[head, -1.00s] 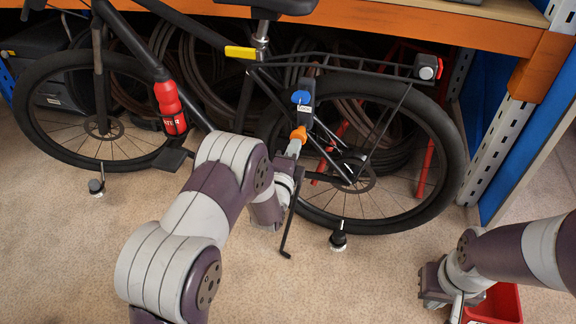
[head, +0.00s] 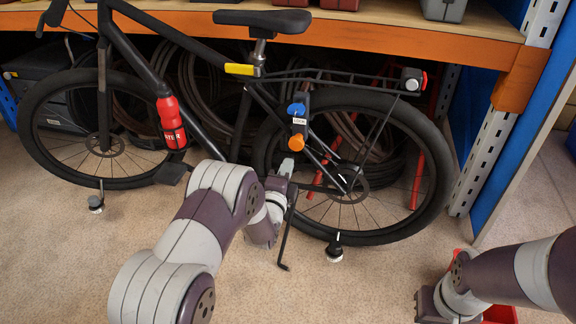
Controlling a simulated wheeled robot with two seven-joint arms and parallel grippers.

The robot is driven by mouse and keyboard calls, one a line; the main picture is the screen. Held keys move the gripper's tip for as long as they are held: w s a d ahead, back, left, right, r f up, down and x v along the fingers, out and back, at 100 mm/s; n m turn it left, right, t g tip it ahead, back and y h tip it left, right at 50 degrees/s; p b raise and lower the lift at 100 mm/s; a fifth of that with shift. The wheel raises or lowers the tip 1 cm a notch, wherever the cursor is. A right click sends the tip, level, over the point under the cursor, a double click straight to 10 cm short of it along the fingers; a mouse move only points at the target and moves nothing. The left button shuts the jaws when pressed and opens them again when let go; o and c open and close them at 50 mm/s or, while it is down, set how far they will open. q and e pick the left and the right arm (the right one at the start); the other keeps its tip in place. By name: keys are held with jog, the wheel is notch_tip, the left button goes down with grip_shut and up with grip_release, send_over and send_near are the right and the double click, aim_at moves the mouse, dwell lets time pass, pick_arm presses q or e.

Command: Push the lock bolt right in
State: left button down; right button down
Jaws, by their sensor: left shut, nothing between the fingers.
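The bike lock (head: 299,121) is a dark upright body with a blue round part at its top and a white label. It sits at the bike's rear frame, beside the rear wheel. The orange lock bolt knob (head: 296,143) is at its lower end, close against the body; I cannot tell whether a gap is left. My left gripper (head: 287,166) is shut and empty, just below the orange knob, with its tip apart from it or barely touching. My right gripper (head: 437,304) is at the lower right; its fingers are hidden or out of frame.
The black bicycle (head: 180,105) stands in front of an orange-edged shelf (head: 400,38). A red bottle (head: 170,122) is on its frame. Coiled hoses lie behind. A red container (head: 500,314) is beneath my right arm. The floor in front is open.

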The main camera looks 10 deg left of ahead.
pick_arm(q)
jog(key=s+f+p, duration=0.1)
jog(key=s+p, duration=0.1)
jog(key=s, duration=0.5)
jog(key=shift+s+a+p, duration=0.25)
jog(key=shift+s+p, duration=0.1)
